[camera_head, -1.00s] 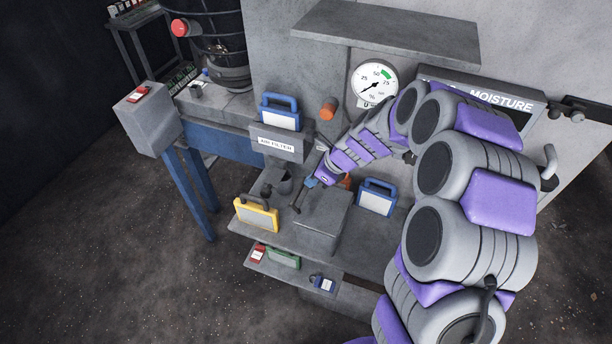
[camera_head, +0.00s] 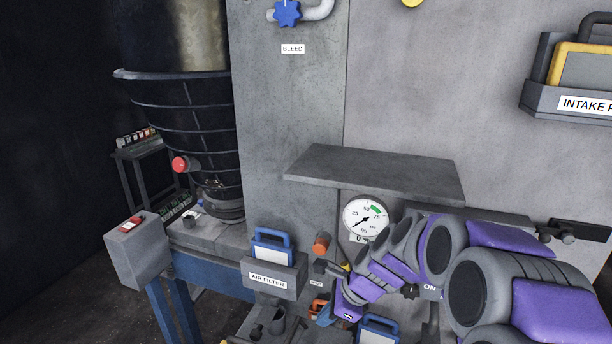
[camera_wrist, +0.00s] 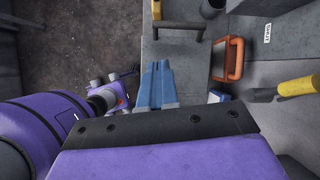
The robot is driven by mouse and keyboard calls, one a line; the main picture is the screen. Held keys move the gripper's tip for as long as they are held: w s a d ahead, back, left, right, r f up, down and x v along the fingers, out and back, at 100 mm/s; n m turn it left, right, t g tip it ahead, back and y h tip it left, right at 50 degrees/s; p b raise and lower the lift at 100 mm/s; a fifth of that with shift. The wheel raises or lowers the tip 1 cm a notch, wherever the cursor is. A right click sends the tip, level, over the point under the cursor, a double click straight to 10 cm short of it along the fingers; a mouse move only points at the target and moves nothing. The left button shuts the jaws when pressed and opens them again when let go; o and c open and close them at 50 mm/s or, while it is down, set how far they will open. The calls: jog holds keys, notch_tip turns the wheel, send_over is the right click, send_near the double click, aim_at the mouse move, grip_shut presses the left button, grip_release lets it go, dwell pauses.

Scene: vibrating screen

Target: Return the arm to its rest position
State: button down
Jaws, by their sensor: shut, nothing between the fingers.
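My arm (camera_head: 480,285), purple and grey, reaches in from the right in the head view. It is bent, with its end low in the middle of the picture, in front of the grey wall panel. My gripper (camera_head: 325,317) is small and partly hidden there. In the wrist view my gripper (camera_wrist: 158,72) shows as two blue fingers side by side, shut and empty. The fingers are above the grey shelf edge, left of an orange-handled item (camera_wrist: 229,60) and not touching it.
A gauge (camera_head: 366,219) sits under a grey ledge (camera_head: 375,172). The AIR FILTER holder (camera_head: 272,281) with a blue-handled panel stands left of my gripper. A yellow handle (camera_wrist: 299,86) lies right in the wrist view. Dark floor (camera_wrist: 90,40) is open at left.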

jog(key=s+d+f+n+g+h+b, duration=0.1)
jog(key=s+d+f+n+h+b, duration=0.1)
jog(key=s+n, duration=0.4)
jog(key=s+d+f+n+g+h+b, duration=0.1)
jog(key=s+d+f+n+b, duration=0.2)
jog(key=s+n, duration=0.4)
jog(key=s+d+f+n+g+h+b, duration=0.1)
jog(key=s+d+n+b, duration=0.3)
jog(key=s, duration=1.6)
jog(key=f+n+h+b, duration=0.1)
jog(key=n+b, duration=0.1)
jog(key=shift+s+f+n+h, duration=0.3)
jog(key=shift+f+n, duration=0.05)
jog(key=shift+n, duration=0.05)
